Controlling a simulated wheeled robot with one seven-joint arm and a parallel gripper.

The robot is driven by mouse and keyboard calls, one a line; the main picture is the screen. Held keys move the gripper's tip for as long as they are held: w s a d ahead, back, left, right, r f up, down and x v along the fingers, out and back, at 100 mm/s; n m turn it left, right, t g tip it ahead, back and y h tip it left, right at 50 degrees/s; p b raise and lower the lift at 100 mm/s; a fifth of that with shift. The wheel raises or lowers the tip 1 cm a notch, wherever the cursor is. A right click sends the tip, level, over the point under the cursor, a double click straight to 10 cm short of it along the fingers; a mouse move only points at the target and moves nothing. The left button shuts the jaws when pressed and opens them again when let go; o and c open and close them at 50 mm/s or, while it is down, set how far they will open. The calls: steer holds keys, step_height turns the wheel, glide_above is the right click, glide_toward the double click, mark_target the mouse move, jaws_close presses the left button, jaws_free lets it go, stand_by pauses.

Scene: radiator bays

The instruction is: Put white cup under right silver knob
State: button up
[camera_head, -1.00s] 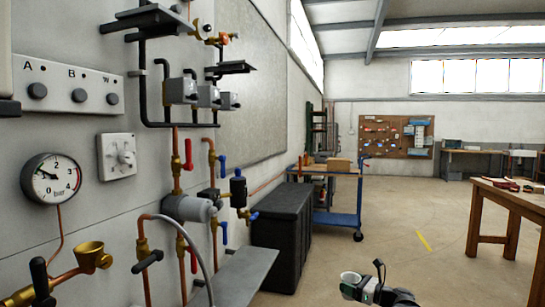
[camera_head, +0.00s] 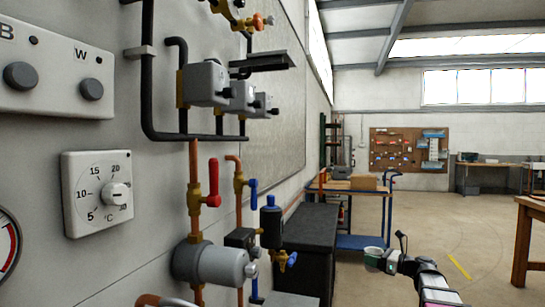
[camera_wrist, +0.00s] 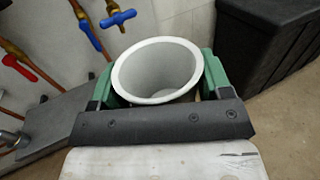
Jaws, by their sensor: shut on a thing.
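The white cup (camera_wrist: 157,70) is upright and empty between the green fingers of my gripper (camera_wrist: 160,88) in the wrist view. My gripper is shut on it. In the head view the cup (camera_head: 373,255) and my gripper (camera_head: 386,262) are low at right of centre, out over the floor and apart from the wall pipes. Silver-grey knob-like parts show on the left wall: a thermostat dial knob (camera_head: 117,194), a rounded grey valve body (camera_head: 205,264) and grey boxes (camera_head: 208,84) with small knobs. I cannot tell which is the right silver knob.
A red lever (camera_head: 213,184) and a blue lever (camera_head: 253,195) stick out from the pipes. A grey ledge (camera_wrist: 55,120) runs along the wall. A black chest (camera_head: 305,235) stands beyond. A blue cart (camera_head: 362,242) is farther back. Floor at right is open.

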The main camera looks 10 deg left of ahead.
steer(key=w+a+r+n+g+y, duration=0.1)
steer(key=w+a+r, duration=0.3)
steer(key=r, duration=1)
steer(key=w+a+r+n+g, duration=0.15)
steer(key=w+a+r, duration=0.3)
steer(key=r, duration=0.85)
steer(key=w+a+r+n+g+y, duration=0.15)
steer(key=w+a+r, duration=0.25)
steer(key=r, duration=1)
steer(key=s+a+r+g, duration=0.1)
steer(key=s+a+r, duration=0.3)
steer(key=r, duration=1)
steer(key=s+a+r+g, duration=0.1)
steer(key=s+a+r, duration=0.25)
steer(key=r, duration=1.05)
steer(key=s+a+r+g, duration=0.1)
steer(key=s+a+r, duration=0.25)
steer(key=r, duration=1.05)
steer(key=shift+n, duration=0.4)
steer(key=a, duration=0.5)
steer(key=w+a, duration=0.1)
steer(key=a, duration=1.1)
steer(key=shift+w+a+r, duration=0.1)
steer(key=shift+w+r, duration=0.05)
steer(key=shift+w, duration=0.25)
steer(key=shift+a, duration=0.4)
steer(key=shift+f, duration=1.8)
steer(key=shift+f, duration=0.15)
steer(key=o, duration=0.9)
